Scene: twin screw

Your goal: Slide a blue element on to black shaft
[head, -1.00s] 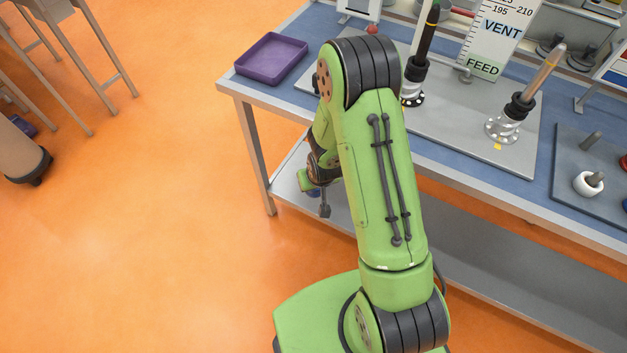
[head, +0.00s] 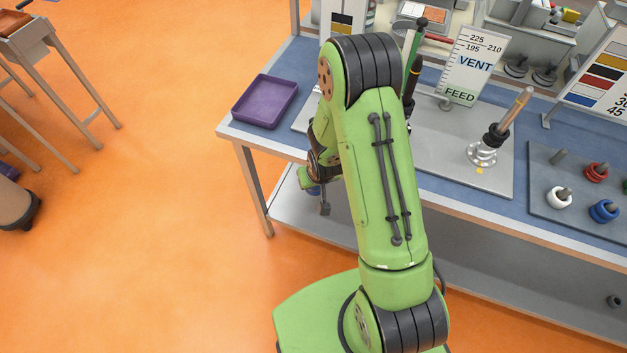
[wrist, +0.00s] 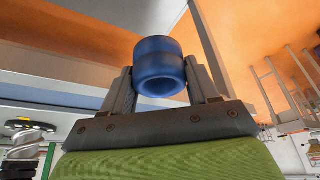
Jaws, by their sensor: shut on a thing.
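My gripper (wrist: 160,88) is shut on a blue element (wrist: 158,64), a thick ring with its hole facing the wrist camera. The black shaft (head: 412,82) stands on the grey plate behind my arm, well apart from the gripper. My arm hides its lower part and base. Another blue element (head: 604,211) sits on a peg on the dark board at the right.
A tan shaft (head: 515,108) stands in a silver base on the grey plate (head: 450,150). A VENT/FEED sign (head: 472,65) stands behind. The dark peg board (head: 570,185) also holds white and red rings. A purple tray (head: 264,101) is at the bench's left end.

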